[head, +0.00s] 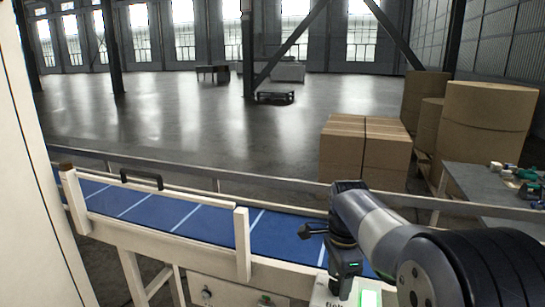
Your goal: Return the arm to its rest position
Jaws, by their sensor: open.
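My arm (380,230) reaches in from the lower right corner, its grey and white links bent over the conveyor. The gap between the fingers is hard to make out from here.
A blue conveyor belt (185,215) with white cross lines and cream rails (160,192) runs under the gripper. A cream panel (32,190) stands at left. Cardboard boxes (345,155), large kraft rolls (485,115) and a grey table (480,185) with small items are at right. Open floor (190,110) lies beyond.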

